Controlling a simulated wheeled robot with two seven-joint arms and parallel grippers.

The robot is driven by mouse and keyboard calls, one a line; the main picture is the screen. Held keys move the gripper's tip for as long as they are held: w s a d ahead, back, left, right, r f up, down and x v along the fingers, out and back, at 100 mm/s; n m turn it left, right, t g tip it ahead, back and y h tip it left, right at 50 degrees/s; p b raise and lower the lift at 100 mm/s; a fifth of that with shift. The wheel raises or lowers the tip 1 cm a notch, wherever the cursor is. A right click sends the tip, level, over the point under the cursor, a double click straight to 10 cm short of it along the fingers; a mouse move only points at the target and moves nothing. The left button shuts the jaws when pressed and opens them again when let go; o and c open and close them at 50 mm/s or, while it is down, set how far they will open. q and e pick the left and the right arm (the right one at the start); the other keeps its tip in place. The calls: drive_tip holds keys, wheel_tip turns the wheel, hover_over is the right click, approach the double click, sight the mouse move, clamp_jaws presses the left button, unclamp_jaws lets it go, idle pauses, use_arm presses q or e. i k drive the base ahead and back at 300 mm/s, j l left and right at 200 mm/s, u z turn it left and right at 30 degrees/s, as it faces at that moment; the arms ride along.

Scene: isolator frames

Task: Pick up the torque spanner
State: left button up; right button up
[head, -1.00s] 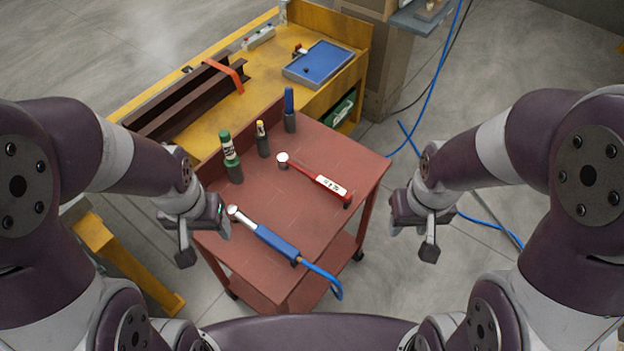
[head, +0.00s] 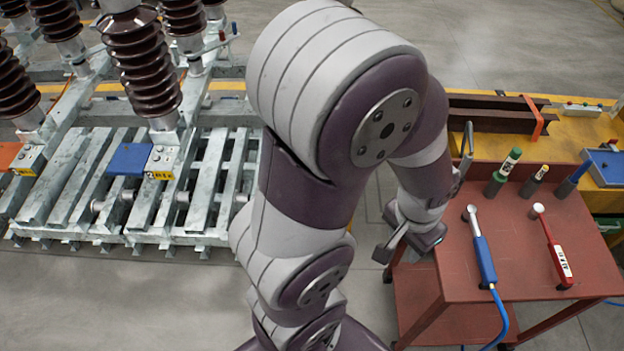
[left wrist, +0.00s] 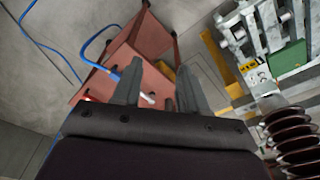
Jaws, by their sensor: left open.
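Two spanner-like tools lie on the red cart top (head: 507,272). One has a red shaft (head: 556,254), a white label and a round silver head (head: 538,209); it looks like the torque spanner. The other has a blue handle (head: 484,262), a silver head and a blue hose. My left gripper (head: 415,236) is open and empty beside the cart's left edge, left of both tools and apart from them. In the left wrist view its fingers (left wrist: 158,82) stand apart, with the blue-handled tool (left wrist: 113,76) partly seen beyond them. My right gripper is out of view.
Green (head: 502,171), yellow-tipped (head: 535,180) and blue (head: 571,178) upright items stand along the cart's back edge. Behind is a yellow bench (head: 567,147) with dark beams. A steel frame (head: 205,190) with brown insulators (head: 143,70) stands left. Bare floor lies between frame and cart.

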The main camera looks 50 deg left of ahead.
sight(536, 212)
drive_tip(key=j+u, duration=0.15)
drive_tip(key=u, duration=0.3)
drive_tip(key=i+j+u, duration=0.1)
drive_tip(key=u, duration=0.3)
drive_tip(key=i+u, duration=0.1)
drive_tip(key=u, duration=0.35)
drive_tip(key=i+j+u, duration=0.1)
drive_tip(key=u, duration=0.3)
drive_tip(key=i, duration=0.2)
drive_tip(key=z, duration=2.2)
drive_tip(key=l+u, duration=0.1)
drive_tip(key=l, duration=0.2)
drive_tip(key=i+l+u, duration=0.1)
drive_tip(key=i+l, duration=0.15)
drive_tip(key=i+l+u, duration=0.1)
drive_tip(key=i+l, duration=0.15)
drive_tip(key=l, duration=0.2)
drive_tip(key=i+l+u, duration=0.1)
drive_tip(key=l, duration=0.3)
drive_tip(key=i+l, duration=0.3)
drive_tip(key=i+l+u, duration=0.15)
drive_tip(key=l, duration=0.3)
drive_tip(key=i, duration=0.05)
